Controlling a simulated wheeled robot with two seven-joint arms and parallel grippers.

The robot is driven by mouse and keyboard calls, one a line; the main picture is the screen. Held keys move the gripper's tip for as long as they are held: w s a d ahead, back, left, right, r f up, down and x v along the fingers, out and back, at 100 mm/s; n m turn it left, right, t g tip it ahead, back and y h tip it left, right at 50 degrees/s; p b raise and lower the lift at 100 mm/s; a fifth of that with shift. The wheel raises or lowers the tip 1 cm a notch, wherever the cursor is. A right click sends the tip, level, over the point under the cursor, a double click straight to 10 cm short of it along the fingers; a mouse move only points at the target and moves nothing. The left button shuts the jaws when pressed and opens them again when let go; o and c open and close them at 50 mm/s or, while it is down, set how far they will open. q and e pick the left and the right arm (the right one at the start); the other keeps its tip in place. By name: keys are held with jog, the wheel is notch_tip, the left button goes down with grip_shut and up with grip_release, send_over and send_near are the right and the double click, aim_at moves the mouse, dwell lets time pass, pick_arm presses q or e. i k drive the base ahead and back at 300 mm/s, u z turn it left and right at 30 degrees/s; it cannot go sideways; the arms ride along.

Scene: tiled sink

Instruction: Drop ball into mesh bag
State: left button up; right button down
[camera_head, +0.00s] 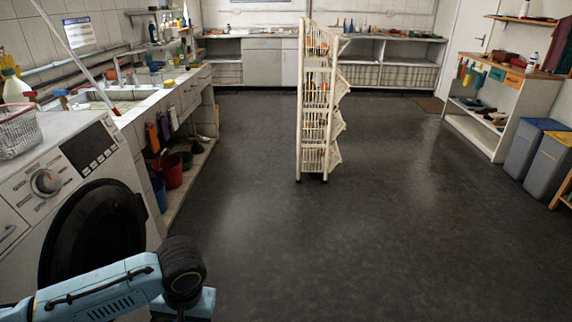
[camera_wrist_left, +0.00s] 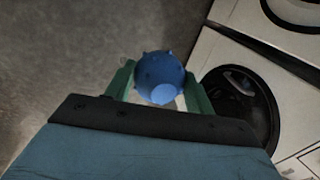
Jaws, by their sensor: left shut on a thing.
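A blue ball (camera_wrist_left: 159,74) with small bumps sits between the green fingers of my left gripper (camera_wrist_left: 160,82) in the left wrist view. The gripper is shut on it. The ball is held in the air beside the front of a white machine with a round door. In the head view my left arm comes in at the bottom left, and its fingers and the ball are out of sight. I cannot make out a mesh bag in either view. My right gripper is in neither view.
A washing machine (camera_head: 60,178) with a wire basket (camera_head: 18,133) on top stands at the left, close to my arm. A tall white basket rack (camera_head: 300,95) stands mid-floor. Grey bins (camera_head: 525,148) are at the right. The dark floor (camera_head: 400,230) ahead is clear.

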aim_at(32, 148)
jog(key=i, duration=2.7)
jog(key=u, duration=1.6)
